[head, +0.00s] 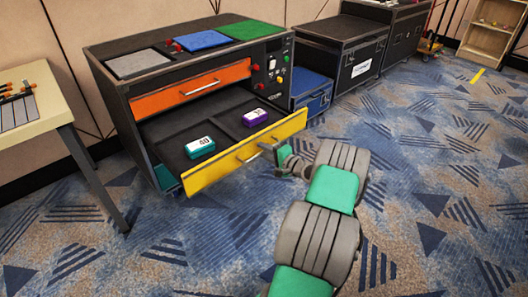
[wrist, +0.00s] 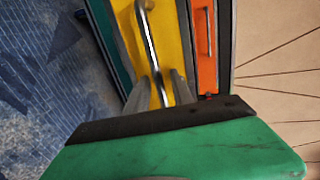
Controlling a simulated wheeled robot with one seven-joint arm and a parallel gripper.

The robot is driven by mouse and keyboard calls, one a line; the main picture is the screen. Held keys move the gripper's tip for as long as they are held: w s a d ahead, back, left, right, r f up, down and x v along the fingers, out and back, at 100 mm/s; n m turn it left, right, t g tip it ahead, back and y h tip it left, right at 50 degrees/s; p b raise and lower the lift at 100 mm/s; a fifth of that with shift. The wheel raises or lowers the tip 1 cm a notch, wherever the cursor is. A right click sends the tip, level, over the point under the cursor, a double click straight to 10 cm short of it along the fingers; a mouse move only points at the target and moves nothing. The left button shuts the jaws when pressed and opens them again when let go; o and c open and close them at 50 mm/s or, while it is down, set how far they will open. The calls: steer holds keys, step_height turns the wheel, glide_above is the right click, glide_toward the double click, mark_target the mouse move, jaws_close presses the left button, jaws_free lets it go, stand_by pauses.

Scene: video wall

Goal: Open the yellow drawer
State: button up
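The yellow drawer (head: 245,152) of the dark cabinet is pulled well out, with its dark inside showing. Its metal handle (head: 250,154) runs across the yellow front; it also shows in the wrist view (wrist: 149,38). My gripper (head: 270,149) is at the right part of this handle. In the wrist view, the handle passes between the fingers of my gripper (wrist: 161,82), with yellow visible between the bar and the fingers, so they look open around it. A teal box (head: 200,147) and a purple box (head: 255,117) lie inside the drawer.
An orange drawer (head: 190,88) above is closed. Grey, blue and green pads (head: 203,40) lie on the cabinet top. A table (head: 30,125) stands at left, a blue case (head: 312,93) at right. The carpet (head: 440,190) at right is clear.

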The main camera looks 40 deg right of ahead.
steer(key=shift+s+d, duration=0.1)
steer(key=shift+d, duration=0.05)
steer(key=shift+s+r, duration=0.15)
steer(key=shift+s, duration=0.1)
steer(key=p+v, duration=0.2)
steer(key=v, duration=0.5)
steer(key=shift+s, duration=0.15)
